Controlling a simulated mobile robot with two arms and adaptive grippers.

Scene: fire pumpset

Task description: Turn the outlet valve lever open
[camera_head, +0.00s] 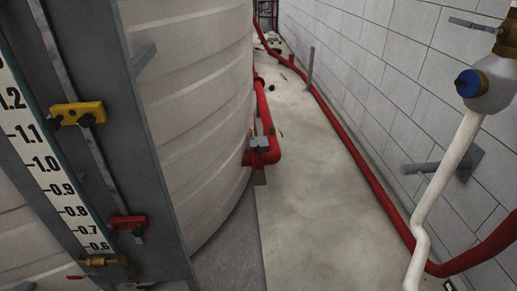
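A red outlet pipe (271,125) comes off the lower side of the large pale ribbed tank (195,90). A small grey valve-like fitting (259,143) with a bit of yellow sits on the pipe's bend, some way off near the floor. It is too small to tell its lever's position. A brass valve (107,262) with a red handle (75,277) is at the lower left, at the foot of the level gauge. Which of these is the outlet valve is not clear. Neither of my grippers shows in the view.
The gauge scale (52,165) and its dark post stand close on the left. A white pipe (446,180) with a blue-capped fitting (468,83) stands close on the right. A long red pipe (353,140) runs along the block wall (400,80).

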